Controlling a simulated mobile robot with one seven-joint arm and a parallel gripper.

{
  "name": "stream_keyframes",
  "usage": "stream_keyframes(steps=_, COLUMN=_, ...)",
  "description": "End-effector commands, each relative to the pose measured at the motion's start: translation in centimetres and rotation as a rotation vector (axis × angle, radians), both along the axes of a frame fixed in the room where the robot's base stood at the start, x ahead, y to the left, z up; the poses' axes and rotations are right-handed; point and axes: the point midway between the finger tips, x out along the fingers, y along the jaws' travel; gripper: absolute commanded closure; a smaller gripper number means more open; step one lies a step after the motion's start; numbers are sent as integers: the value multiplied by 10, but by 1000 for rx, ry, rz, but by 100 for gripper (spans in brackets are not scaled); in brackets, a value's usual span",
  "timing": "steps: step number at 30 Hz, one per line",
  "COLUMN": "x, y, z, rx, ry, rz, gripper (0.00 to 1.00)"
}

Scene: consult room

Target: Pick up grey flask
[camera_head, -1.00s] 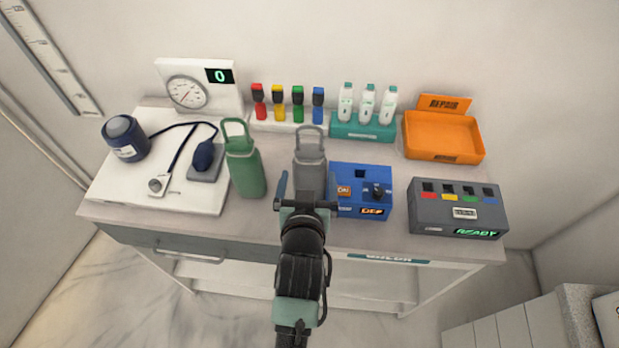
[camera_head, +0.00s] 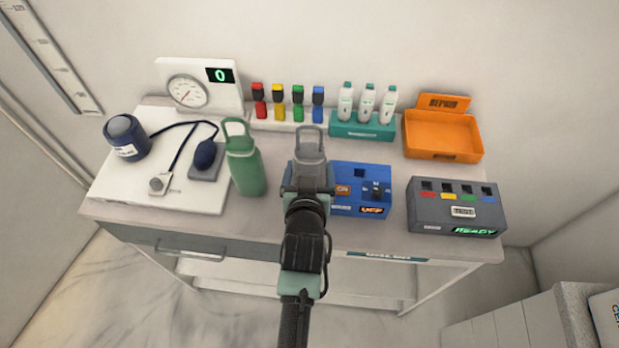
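The grey flask (camera_head: 309,146) stands upright on the desk, with its loop handle on top. It is between the green flask and the blue box. My gripper (camera_head: 308,178) is at the near side of the grey flask and covers its lower body. The fingertips are at or around the flask's body. I cannot make out whether they touch it or are shut on it.
A green flask (camera_head: 245,170) stands close on the left of my gripper. A blue box (camera_head: 350,172) with a knob stands close on the right. A grey box (camera_head: 456,212) and an orange tray (camera_head: 442,155) are further right. A teal vial rack (camera_head: 362,130) stands behind.

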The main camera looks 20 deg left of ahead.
Motion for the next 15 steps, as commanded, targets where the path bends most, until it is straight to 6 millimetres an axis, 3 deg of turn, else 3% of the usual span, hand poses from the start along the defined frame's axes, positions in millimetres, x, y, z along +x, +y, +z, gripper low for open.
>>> stream_keyframes(steps=1, x=0, y=0, z=0, rx=0, ry=1, rz=0, gripper=72)
stream_keyframes(steps=3, x=0, y=0, z=1, rx=1, ry=-2, rz=0, gripper=83)
stream_keyframes(steps=11, x=0, y=0, z=4, rx=0, ry=-3, rz=0, gripper=83)
stream_keyframes(steps=15, x=1, y=0, z=23, rx=0, ry=-7, rz=0, gripper=83)
